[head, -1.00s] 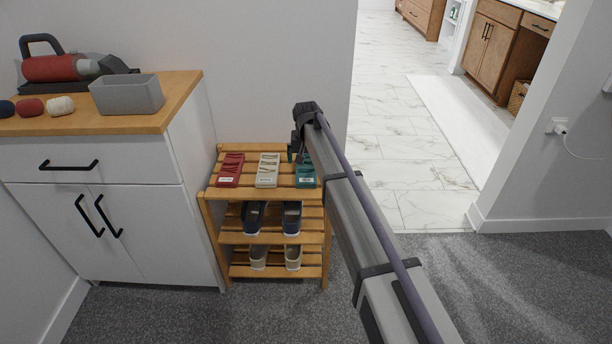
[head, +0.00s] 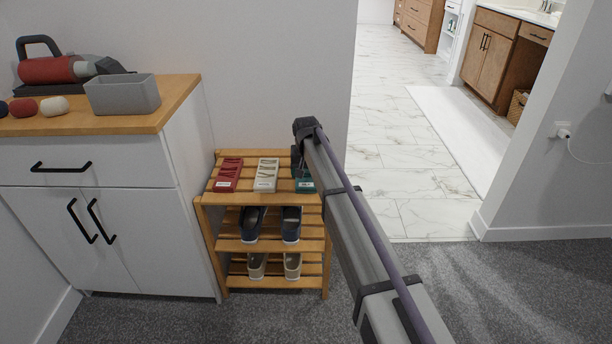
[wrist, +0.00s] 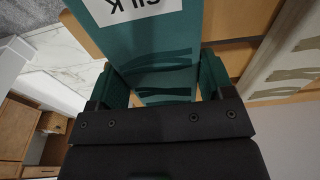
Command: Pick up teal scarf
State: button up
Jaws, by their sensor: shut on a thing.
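The teal scarf (head: 306,184), a flat folded piece with a white label, is at the right end of the shoe rack's top shelf. In the wrist view the teal scarf (wrist: 148,42) fills the upper middle, its label partly reading "SILK". My gripper (wrist: 162,88) is shut on it, one finger at each side. In the head view my gripper (head: 299,162) is at the scarf's far end, partly hidden by my arm. I cannot tell whether the scarf touches the slats.
A cream scarf (head: 266,175) and a red scarf (head: 228,175) lie to the left on the wooden rack (head: 272,247). Shoes fill its lower shelves. A white cabinet (head: 95,215) stands close on the left, the wall behind. A doorway with a marble floor (head: 385,150) opens to the right.

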aim_at(306, 172)
notch_tip(306, 172, up, 10)
jog(key=p, duration=1)
jog(key=shift+r+p, duration=0.25)
jog(key=shift+p, duration=0.05)
